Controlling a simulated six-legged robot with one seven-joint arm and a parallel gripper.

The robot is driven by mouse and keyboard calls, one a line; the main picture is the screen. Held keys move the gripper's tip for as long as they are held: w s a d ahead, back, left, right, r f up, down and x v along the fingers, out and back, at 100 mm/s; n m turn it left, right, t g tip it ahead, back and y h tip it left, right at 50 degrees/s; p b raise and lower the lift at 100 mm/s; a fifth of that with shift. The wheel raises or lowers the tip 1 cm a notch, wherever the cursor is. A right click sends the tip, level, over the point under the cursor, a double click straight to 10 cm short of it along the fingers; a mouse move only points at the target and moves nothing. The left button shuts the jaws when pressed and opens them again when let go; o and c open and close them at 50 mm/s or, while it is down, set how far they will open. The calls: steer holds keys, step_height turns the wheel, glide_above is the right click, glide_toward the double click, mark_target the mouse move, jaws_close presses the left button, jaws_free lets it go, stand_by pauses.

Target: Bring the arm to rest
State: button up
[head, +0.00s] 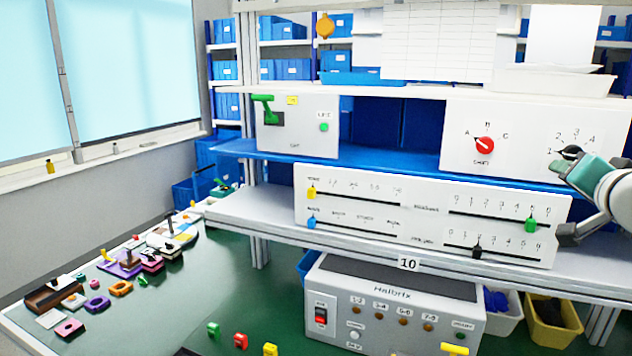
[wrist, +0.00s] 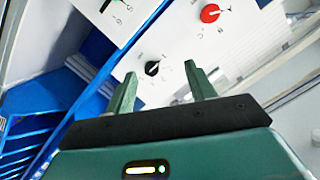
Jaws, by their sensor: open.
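My gripper (head: 571,163) is at the right edge of the head view, close in front of the right switch panel (head: 522,143). In the wrist view my gripper (wrist: 160,88) shows two green fingers spread apart with nothing between them. A black rotary knob (wrist: 152,68) lies beyond the fingertips, apart from them as far as I can tell. In the head view this knob (head: 571,152) is partly covered by my gripper. A red rotary knob (head: 484,144) sits to its left on the same panel, also visible in the wrist view (wrist: 210,13).
A slider panel (head: 430,215) stands on the lower shelf below my gripper. A grey Halbrix box (head: 395,300) sits under it. A panel with a green lever (head: 297,125) is to the left. The green table (head: 200,280) holds several small parts on the left.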

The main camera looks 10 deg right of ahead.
steer(key=a+f+n+g+y, duration=0.1)
steer(key=a+f+n+y, duration=0.1)
steer(key=a+f, duration=0.45)
steer(key=s+a+f+n+g+y, duration=0.1)
steer(key=a+f+n+g+y, duration=0.2)
steer(key=a, duration=0.7)
steer(key=a+f+n+y, duration=0.2)
steer(key=a+f, duration=0.4)
steer(key=a, duration=0.2)
steer(key=s+a+f+n+g, duration=0.4)
steer(key=s+a+f, duration=0.3)
steer(key=s+f, duration=0.4)
steer(key=shift+a+f+g+h, duration=0.3)
steer(key=shift+f+g, duration=0.4)
steer(key=shift+f, duration=0.2)
steer(key=shift+d, duration=0.2)
